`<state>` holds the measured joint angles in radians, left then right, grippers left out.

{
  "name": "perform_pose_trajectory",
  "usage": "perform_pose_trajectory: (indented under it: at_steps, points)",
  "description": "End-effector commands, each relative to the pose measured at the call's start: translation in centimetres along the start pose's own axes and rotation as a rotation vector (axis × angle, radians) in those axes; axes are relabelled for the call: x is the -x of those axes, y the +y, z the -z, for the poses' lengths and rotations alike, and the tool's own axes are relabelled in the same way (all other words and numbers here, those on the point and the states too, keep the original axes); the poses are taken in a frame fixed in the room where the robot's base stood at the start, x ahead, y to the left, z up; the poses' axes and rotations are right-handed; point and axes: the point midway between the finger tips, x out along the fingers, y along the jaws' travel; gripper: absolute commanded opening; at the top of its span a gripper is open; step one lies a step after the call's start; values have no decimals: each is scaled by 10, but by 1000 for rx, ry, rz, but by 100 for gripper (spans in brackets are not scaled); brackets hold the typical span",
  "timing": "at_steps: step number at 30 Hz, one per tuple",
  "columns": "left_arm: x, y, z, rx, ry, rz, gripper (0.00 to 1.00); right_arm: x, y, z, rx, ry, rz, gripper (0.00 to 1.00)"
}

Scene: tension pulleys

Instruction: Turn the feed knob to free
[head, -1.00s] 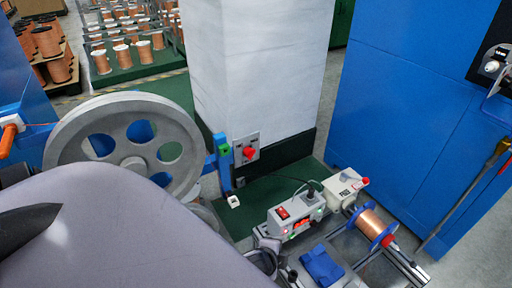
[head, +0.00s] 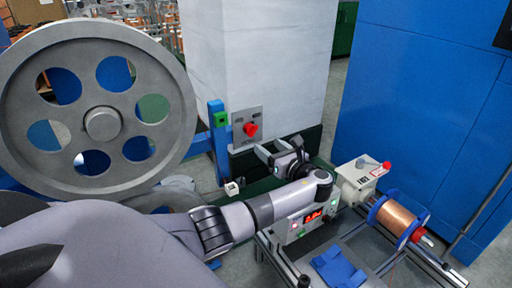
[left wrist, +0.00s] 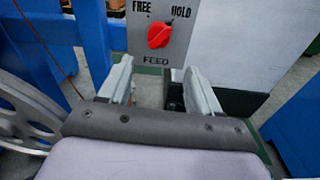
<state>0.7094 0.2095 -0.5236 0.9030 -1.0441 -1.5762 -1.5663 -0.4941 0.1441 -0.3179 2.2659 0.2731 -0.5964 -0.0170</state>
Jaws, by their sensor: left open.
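The red feed knob (head: 250,129) sits on a grey plate (head: 240,117) on the front of the white pillar. In the left wrist view the knob (left wrist: 159,35) is below the words FREE on the left and HOLD on the right, with FEED beneath it. Its upper end appears to lean toward HOLD. My left gripper (head: 269,148) is in front of and a little below the knob. In the left wrist view its two fingers (left wrist: 158,70) stand apart, empty, below the knob and not around it. My right gripper is not in view.
A large grey spoked wheel (head: 102,124) stands left of the pillar, beside a blue post (head: 219,145) with a green button. A bench machine with a copper spool (head: 397,220) is below right. A blue cabinet (head: 425,110) stands at the right.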

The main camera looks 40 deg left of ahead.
Motion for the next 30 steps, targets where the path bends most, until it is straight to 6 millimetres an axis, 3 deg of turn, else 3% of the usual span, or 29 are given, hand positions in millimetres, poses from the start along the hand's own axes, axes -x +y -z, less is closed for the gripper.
perform_pose_trajectory:
  at_steps: [5,18,29,30]
  points:
    - [-10,1,-9,-35,-43,-42,63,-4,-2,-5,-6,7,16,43]
    - [-68,3,-11,-34,-42,-41,63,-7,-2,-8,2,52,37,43]
    - [-76,4,-13,-34,-40,-39,63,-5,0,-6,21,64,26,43]
    - [-76,4,-13,-34,-40,-39,57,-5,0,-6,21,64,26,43]
